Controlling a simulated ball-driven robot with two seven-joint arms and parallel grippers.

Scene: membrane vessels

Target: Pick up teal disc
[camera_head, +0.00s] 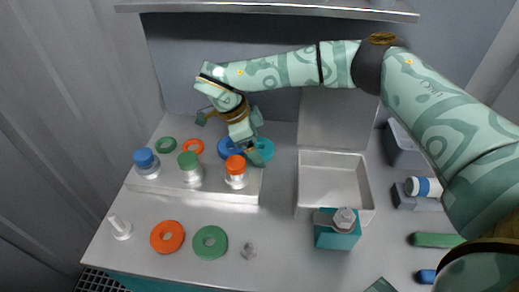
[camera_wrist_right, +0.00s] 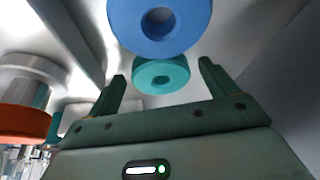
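The teal disc (camera_head: 267,147) is a flat ring with a centre hole, at the right back of the raised white step. My right gripper (camera_head: 256,153) reaches down in front of it and hides part of it. In the right wrist view the teal disc (camera_wrist_right: 160,89) shows in the space between the two spread fingertips of my right gripper (camera_wrist_right: 164,85). The gripper is open and empty; I cannot tell whether a finger touches the disc. My left gripper is not in view.
A blue disc (camera_head: 224,149) lies close beside the teal one. Orange-capped (camera_head: 236,166), green-capped and blue-capped vessels stand along the step (camera_head: 210,195). A white tray (camera_head: 301,195) is to the right, with a teal block (camera_head: 335,238) at its front. An overhead shelf edge (camera_head: 270,9) spans the back.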

